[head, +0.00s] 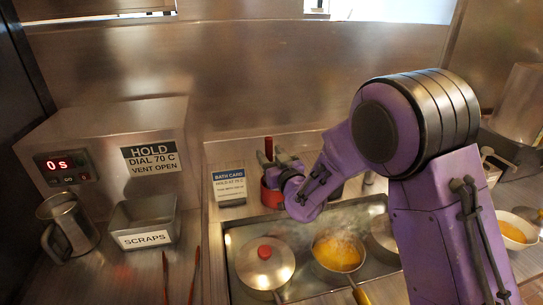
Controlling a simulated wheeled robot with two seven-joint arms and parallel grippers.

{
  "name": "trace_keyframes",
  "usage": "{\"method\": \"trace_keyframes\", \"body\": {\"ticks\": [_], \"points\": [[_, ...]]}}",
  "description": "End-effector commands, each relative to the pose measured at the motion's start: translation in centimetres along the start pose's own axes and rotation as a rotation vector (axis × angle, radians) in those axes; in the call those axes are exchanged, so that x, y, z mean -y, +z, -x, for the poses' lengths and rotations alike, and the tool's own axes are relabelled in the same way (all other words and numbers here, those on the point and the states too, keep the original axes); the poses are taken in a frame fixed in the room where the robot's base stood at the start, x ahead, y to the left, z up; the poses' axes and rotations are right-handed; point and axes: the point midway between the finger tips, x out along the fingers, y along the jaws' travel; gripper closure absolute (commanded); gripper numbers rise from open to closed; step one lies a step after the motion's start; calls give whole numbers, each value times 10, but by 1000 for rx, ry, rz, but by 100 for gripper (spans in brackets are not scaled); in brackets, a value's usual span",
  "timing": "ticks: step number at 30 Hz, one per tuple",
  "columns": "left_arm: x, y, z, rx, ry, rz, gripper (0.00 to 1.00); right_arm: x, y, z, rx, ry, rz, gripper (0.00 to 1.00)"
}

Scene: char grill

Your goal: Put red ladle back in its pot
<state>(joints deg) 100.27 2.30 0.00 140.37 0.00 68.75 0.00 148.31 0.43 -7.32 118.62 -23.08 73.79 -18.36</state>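A thin red upright handle (268,147), which looks like the red ladle's, rises at the back of the counter. Its lower end is hidden, so I cannot tell whether the ladle is inside a pot. A red pot (270,197) stands directly below it, partly covered by my arm. My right gripper (267,161) is at the handle, above the red pot. Its dark fingers are small and partly hidden by the purple wrist, so I cannot tell whether they grip the handle. My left gripper is not in view.
A sunken bath (231,270) holds a red-knobbed lidded pot (262,264), a steaming pan of orange food (338,254) and another lidded pot (384,232). A bath card (229,186) stands left of the red pot. A scraps bin (145,238) and metal jug (70,228) stand left.

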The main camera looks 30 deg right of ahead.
Motion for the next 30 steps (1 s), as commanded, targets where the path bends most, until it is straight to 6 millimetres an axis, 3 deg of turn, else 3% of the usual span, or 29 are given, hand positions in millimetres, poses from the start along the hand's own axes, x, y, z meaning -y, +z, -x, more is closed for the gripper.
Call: {"method": "trace_keyframes", "body": {"ticks": [5, 16, 17, 19, 23, 30], "points": [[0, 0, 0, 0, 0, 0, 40, 0, -2, 5, 0, 0, 0, 51], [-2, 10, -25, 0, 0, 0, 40, 0, -1, 94, -1, 1, 1, 51], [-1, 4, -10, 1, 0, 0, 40, 0, -9, 99, 4, 0, 1, 51], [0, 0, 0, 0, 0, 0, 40, 0, -8, 109, 5, 0, 1, 51], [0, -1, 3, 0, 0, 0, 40, 0, -6, 119, 2, 0, 1, 51], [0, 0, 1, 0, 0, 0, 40, 0, -3, 120, 0, 0, 0, 51]]}}
